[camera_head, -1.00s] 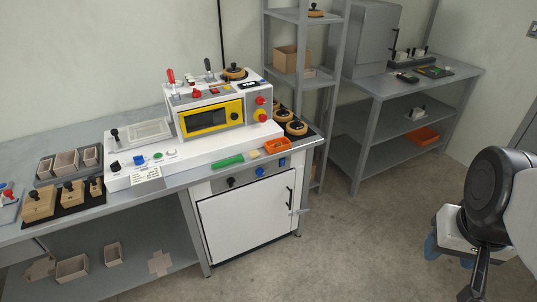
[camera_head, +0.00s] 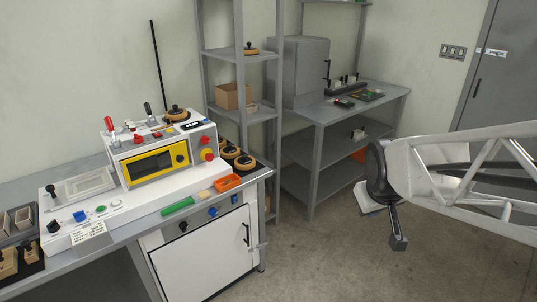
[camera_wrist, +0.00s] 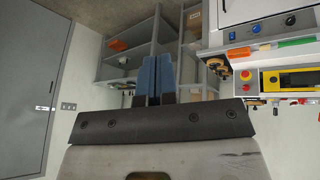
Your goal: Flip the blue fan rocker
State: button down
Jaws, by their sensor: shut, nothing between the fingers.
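The cabinet front under the bench carries a black knob (camera_head: 183,226), a round blue control (camera_head: 212,211) and a small blue rocker (camera_head: 233,201) at its right end. The wrist view shows this blue rocker (camera_wrist: 232,36) and the round blue control (camera_wrist: 256,28) at the upper right. Another blue control (camera_head: 80,216) sits on the white machine base; I cannot read which one is labelled fan. My gripper (camera_wrist: 154,60) has blue fingers, shut together and empty, well away from the panel.
The white machine (camera_head: 150,165) with a yellow-framed window stands on the bench. An orange tray (camera_head: 229,183) and a green block (camera_head: 177,206) lie near its front edge. A grey shelf (camera_head: 240,113) and a side table (camera_head: 335,108) stand behind. Open floor lies between.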

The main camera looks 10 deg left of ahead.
aim_at(235, 198)
jog(key=w+a+f+n+t+y, duration=0.15)
jog(key=w+a+f+n, duration=0.3)
jog(key=w, duration=0.65)
jog(key=w+a+f+n+t+y, duration=0.1)
jog(key=w+a+f+n+t, duration=0.3)
jog(key=w, duration=0.7)
jog(key=w+a+f+n+t+y, duration=0.1)
jog(key=w+a+f+n+y, duration=0.15)
jog(key=w+a+f, duration=0.6)
jog(key=w+a+f+n+t+y, duration=0.25)
jog(key=w+a+f+n, duration=0.35)
jog(key=w+f, duration=0.3)
jog(key=s+a+f+n+y, duration=0.1)
jog(key=a+f+n+y, duration=0.2)
jog(key=f, duration=0.6)
jog(key=s+a+f+n+y, duration=0.1)
jog(key=a+f+n+y, duration=0.2)
jog(key=a+f, duration=0.2)
jog(key=shift+s+f+g+y, duration=0.3)
jog(key=shift+s+f+y, duration=0.05)
jog(key=shift+f, duration=1.55)
jog(key=shift+a, duration=0.15)
jog(key=x, duration=1.3)
jog(key=shift+w+a, duration=0.25)
jog(key=shift+w, duration=0.1)
